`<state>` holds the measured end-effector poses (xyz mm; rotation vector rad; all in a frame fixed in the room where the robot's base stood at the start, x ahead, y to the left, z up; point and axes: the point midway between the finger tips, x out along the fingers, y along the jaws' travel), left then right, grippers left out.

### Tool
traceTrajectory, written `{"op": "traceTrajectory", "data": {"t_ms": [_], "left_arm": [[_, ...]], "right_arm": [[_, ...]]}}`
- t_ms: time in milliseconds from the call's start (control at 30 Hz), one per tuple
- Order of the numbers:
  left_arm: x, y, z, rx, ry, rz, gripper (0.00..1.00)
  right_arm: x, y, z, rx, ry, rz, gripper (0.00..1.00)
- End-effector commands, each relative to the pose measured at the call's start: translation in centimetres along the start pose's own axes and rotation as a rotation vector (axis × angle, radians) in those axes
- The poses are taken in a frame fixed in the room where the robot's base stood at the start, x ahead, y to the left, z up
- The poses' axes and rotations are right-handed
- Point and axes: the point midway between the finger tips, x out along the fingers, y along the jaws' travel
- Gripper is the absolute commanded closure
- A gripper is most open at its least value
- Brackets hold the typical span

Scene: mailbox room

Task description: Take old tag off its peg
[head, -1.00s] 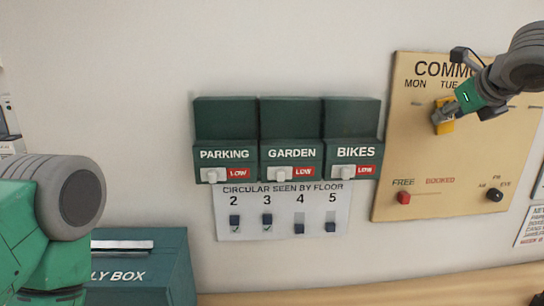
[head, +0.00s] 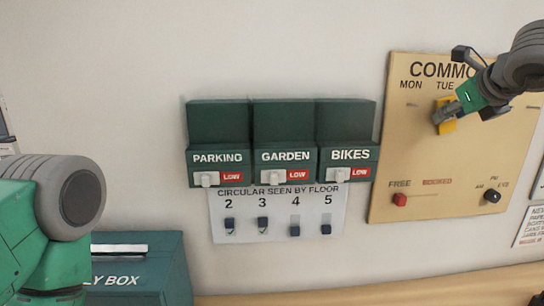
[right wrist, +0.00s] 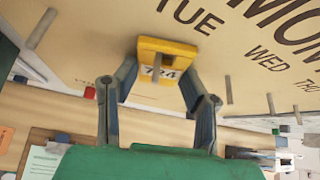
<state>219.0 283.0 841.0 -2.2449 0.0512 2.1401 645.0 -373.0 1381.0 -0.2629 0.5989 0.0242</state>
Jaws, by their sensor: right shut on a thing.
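A small yellow tag (head: 447,124) with dark figures shows at the tan board (head: 410,150), under the day names. In the right wrist view the tag (right wrist: 168,50) sits tilted between my fingertips, and a short grey peg-like pin shows in front of its face. I cannot tell whether the tag is still around that peg. My right gripper (head: 450,113) is shut on the tag, and it also shows in the right wrist view (right wrist: 158,80). My left gripper is out of view; only a part of my left arm shows at the lower left.
Other bare pegs (right wrist: 40,28) stick out of the board. A red knob (head: 400,200) and a black knob (head: 492,196) are low on it. Green boxes (head: 284,122) hang to the left, above a floor panel (head: 278,214). A green box (head: 140,270) stands lower left.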

Motion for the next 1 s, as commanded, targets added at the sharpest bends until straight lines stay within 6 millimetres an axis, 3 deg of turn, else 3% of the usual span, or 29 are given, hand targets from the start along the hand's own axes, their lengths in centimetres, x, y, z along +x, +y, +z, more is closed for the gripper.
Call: {"op": "traceTrajectory", "data": {"t_ms": [1000], "left_arm": [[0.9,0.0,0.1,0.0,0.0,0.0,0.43]], "right_arm": [[-2.5,0.5,-1.8,0.002,0.003,0.0,1.0]]}}
